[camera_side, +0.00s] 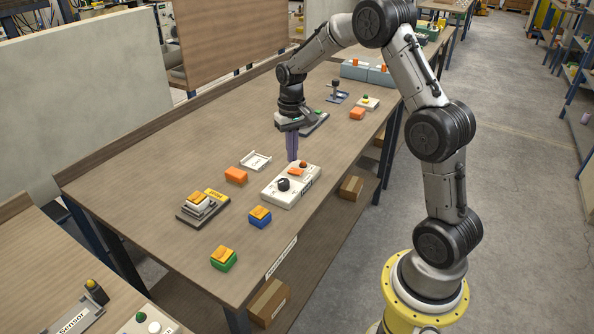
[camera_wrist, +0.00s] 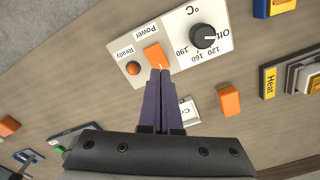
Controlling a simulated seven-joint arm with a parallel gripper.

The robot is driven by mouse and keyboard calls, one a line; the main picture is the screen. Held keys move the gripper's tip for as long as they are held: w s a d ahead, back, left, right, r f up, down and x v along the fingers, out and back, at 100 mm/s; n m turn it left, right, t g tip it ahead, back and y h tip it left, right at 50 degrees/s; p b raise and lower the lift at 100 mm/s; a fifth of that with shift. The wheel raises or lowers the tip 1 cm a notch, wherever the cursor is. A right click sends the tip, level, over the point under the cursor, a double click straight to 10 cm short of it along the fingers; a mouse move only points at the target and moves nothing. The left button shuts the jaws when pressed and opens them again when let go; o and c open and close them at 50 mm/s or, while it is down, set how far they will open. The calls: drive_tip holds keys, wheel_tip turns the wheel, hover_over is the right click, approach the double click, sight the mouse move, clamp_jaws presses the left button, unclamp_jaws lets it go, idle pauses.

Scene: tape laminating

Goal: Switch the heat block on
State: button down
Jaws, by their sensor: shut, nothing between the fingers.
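The control box (camera_side: 281,194) is white, with a black temperature knob (camera_side: 284,184), an orange power switch (camera_side: 297,171) and a small orange-red ready lamp (camera_side: 304,163). In the wrist view the box shows the power switch (camera_wrist: 154,55), the ready lamp (camera_wrist: 133,67) and the knob (camera_wrist: 203,36) with its pointer towards "Off". My gripper (camera_side: 292,159) is shut and empty, its purple fingers pointing down beside the switch. In the wrist view its fingertips (camera_wrist: 160,71) are at the switch's near edge; I cannot tell whether they touch. The heat block (camera_side: 203,206) with its yellow "Heat" label stands to the left.
An orange block (camera_side: 236,175) and a white card holder (camera_side: 256,160) lie near the box. Orange-topped blue (camera_side: 260,217) and green (camera_side: 224,259) blocks stand towards the front. Bare table lies between them.

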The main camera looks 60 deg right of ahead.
wheel_tip(320, 180, up, 4)
drive_tip(key=shift+r, duration=0.1)
idle(0.4)
wheel_tip(320, 180, up, 7)
drive_tip(key=n+t, duration=0.1)
drive_tip(key=t, duration=0.1)
hover_over(292, 170)
drive_tip(key=a, duration=0.4)
drive_tip(key=s+a+r+n+t, duration=0.2)
drive_tip(key=s+a+r, duration=0.5)
drive_tip(key=r, duration=0.1)
drive_tip(key=s+a+r+n+t, duration=0.1)
drive_tip(key=s+a, duration=0.1)
drive_tip(key=s, duration=0.2)
drive_tip(key=s+a+r, duration=0.1)
drive_tip(key=s+a, duration=0.2)
drive_tip(key=s, duration=0.2)
drive_tip(key=s+a+f+n, duration=0.1)
drive_tip(key=s+f+n, duration=0.1)
drive_tip(key=s+f, duration=0.4)
drive_tip(key=s, duration=0.3)
drive_tip(key=shift+a+f+t, duration=0.2)
drive_tip(key=shift+f+t, duration=0.05)
drive_tip(key=shift+t, duration=0.05)
